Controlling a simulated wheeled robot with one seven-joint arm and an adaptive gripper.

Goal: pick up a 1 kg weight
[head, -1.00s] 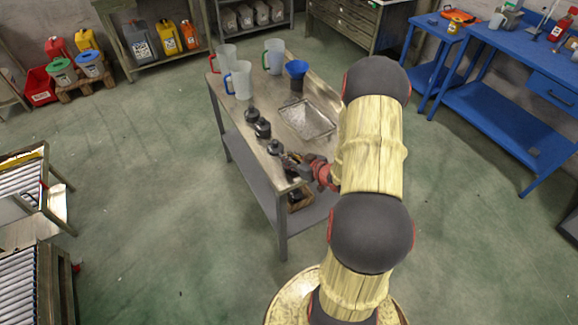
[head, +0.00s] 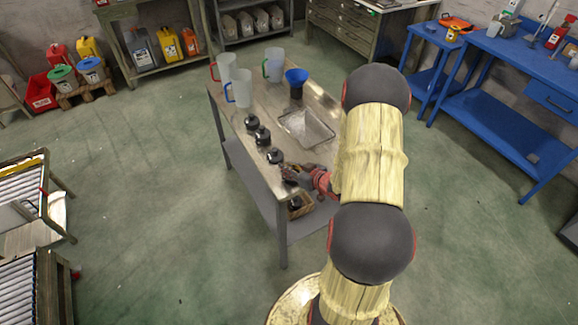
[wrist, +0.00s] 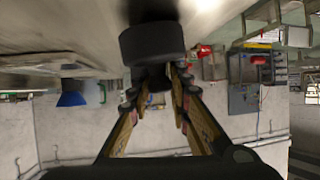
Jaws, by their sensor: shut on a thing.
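Several dark weights stand in a row along the left edge of the metal-topped table (head: 240,110) in the head view: a far one (head: 252,122), a middle one (head: 262,136) and a nearer one (head: 275,156). My gripper (head: 291,174) is at the near end of this row, partly hidden by my arm. In the wrist view, which looks upside down, my gripper (wrist: 156,78) is shut on the narrow neck of a dark round weight (wrist: 152,42). I cannot tell whether this weight touches the tabletop. Its marking is not readable.
A shallow metal tray (head: 309,130) lies right of the row. Clear jugs (head: 242,95) and a blue funnel (head: 296,76) stand at the table's far end. A basket (head: 303,210) with a dark thing in it sits below my gripper. The floor left of the table is free.

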